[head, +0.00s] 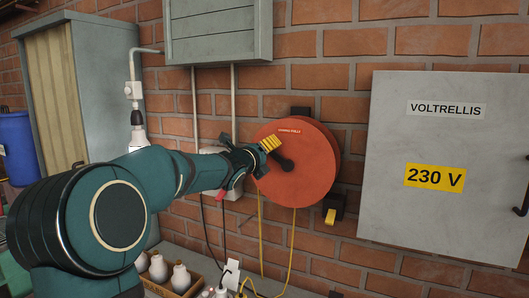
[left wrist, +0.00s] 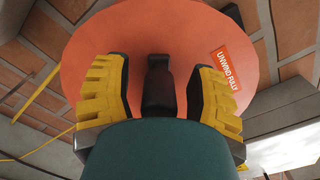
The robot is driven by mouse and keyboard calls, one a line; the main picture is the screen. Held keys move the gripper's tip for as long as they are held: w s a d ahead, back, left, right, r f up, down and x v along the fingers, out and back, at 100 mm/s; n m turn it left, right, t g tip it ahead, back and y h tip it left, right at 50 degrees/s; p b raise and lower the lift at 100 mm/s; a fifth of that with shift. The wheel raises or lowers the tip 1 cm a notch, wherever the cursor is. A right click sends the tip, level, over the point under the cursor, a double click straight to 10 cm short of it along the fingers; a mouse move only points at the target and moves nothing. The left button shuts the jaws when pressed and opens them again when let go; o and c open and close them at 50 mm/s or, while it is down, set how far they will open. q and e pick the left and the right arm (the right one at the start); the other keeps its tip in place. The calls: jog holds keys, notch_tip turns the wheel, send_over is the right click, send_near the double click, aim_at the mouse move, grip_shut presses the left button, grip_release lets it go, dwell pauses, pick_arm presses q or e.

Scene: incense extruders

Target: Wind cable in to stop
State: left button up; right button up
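A round orange-red cable reel (head: 316,165) is mounted on the brick wall, with a black crank handle (head: 284,163) sticking out of its face. The handle also shows in the left wrist view (left wrist: 158,85). A yellow cable (head: 292,245) hangs below the reel to the bench. My left gripper (head: 264,147) is at the reel's left front. In the left wrist view its yellow-padded fingers are open on either side of the handle, with a gap at each side. An "UNWIND FULLY" label (left wrist: 229,69) is on the reel. My right gripper is not in view.
A yellow and black block (head: 331,215) is on the wall below right of the reel. A grey 230 V cabinet (head: 440,150) stands out at the right. A grey switch box (head: 218,32) is above. Pale bottles in a crate (head: 163,289) stand on the bench below.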

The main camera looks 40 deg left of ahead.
pick_arm(q)
jog(key=v, duration=1.2)
jog(key=w+a+n+p, duration=0.1)
jog(key=w+n+p, duration=0.2)
jog(key=n, duration=0.5)
jog(key=w+a+n+p, duration=0.1)
jog(key=w+n+p, duration=0.2)
jog(key=n, duration=0.6)
jog(key=w+a+n+p, duration=0.1)
jog(key=w+n+p, duration=0.2)
jog(key=n, duration=0.5)
jog(key=shift+x, duration=0.75)
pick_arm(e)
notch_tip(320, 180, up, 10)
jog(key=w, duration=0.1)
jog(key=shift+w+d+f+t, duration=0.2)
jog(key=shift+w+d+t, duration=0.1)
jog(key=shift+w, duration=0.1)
